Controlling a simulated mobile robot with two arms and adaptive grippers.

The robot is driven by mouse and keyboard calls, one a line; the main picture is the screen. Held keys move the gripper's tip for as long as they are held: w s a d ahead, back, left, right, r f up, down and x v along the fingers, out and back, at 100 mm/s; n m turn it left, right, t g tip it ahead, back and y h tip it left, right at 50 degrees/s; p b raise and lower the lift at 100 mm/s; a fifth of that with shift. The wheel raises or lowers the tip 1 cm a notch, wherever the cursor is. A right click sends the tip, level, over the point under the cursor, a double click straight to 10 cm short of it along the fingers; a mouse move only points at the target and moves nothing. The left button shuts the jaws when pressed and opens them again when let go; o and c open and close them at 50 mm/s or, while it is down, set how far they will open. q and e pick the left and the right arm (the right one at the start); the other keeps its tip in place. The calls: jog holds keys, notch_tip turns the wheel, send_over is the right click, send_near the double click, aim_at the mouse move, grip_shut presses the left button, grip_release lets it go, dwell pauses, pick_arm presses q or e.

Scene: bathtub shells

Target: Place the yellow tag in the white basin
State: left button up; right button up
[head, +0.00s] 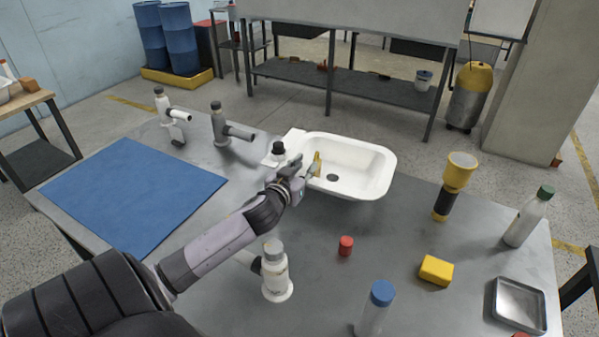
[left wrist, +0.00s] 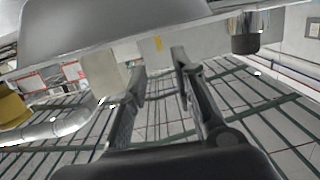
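The white basin (head: 375,178) sits at the back middle of the grey table in the head view, with a dark drain in its floor. The yellow tag (head: 317,161) shows as a small upright yellow piece at the basin's inner left side. Whether it touches the wall or floor I cannot tell. My left gripper (head: 304,171) is at the basin's left rim, close beside the tag. In the left wrist view the gripper's two fingers (left wrist: 160,68) stand apart with nothing gripped between them. My right gripper is out of view.
A dark-capped tap (head: 278,150) stands at the basin's left. Several other fittings and bottles stand around, including a yellow-topped one (head: 458,172) on the right. A red cap (head: 345,246), yellow block (head: 436,270) and metal tray (head: 519,303) lie in front. The blue mat (head: 135,192) is clear.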

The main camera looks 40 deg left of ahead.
pick_arm(q)
jog(key=shift+v, duration=1.5)
jog(key=shift+r, duration=0.1)
